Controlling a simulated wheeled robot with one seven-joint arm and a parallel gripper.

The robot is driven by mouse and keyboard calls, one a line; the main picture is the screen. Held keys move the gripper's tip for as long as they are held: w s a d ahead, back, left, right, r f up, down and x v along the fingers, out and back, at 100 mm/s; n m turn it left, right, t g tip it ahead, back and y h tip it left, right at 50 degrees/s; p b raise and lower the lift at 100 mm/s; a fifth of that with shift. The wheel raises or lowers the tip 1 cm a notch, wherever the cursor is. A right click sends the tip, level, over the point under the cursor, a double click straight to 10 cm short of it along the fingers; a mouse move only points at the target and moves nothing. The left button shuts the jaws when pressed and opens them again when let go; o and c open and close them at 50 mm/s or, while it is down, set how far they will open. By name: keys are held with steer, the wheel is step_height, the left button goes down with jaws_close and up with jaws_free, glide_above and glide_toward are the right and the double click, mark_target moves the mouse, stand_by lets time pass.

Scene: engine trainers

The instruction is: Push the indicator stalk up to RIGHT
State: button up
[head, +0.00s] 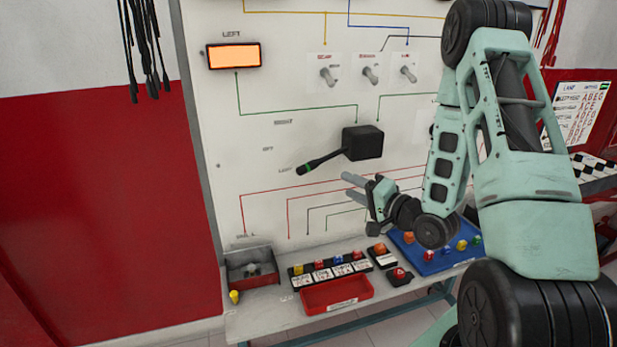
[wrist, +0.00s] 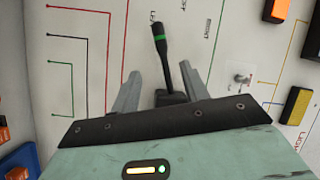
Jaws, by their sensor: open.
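The indicator stalk (head: 322,161) is a black lever with a green band, coming out of a black box (head: 363,143) on the white panel. It slants down to the left, its tip beside the lowest label, LEFT; OFF and RIGHT (head: 283,122) are printed above. My gripper (head: 347,184) is open and empty, below the box and stalk, fingers pointing left. In the wrist view the stalk (wrist: 161,45) shows beyond and between the fingertips of my gripper (wrist: 159,70). I cannot tell any contact.
The LEFT lamp (head: 234,56) glows orange. Toggle switches (head: 370,75) sit above the box. Below is a bench with a red tray (head: 336,294), a blue board (head: 430,262) and small coloured parts. The panel left of the stalk is clear.

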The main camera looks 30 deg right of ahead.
mark_target(313, 168)
steer(key=w, duration=0.4)
steer(key=w+a, duration=0.1)
steer(key=w, duration=0.4)
steer(key=w+a, duration=0.1)
steer(key=w, duration=0.3)
steer(key=shift+w+a+r, duration=0.1)
steer(key=shift+w+a, duration=0.1)
steer(key=shift+w, duration=0.1)
steer(key=shift+w+a, duration=0.1)
steer(key=shift+w, duration=0.6)
steer(key=shift+c, duration=0.4)
jaws_close()
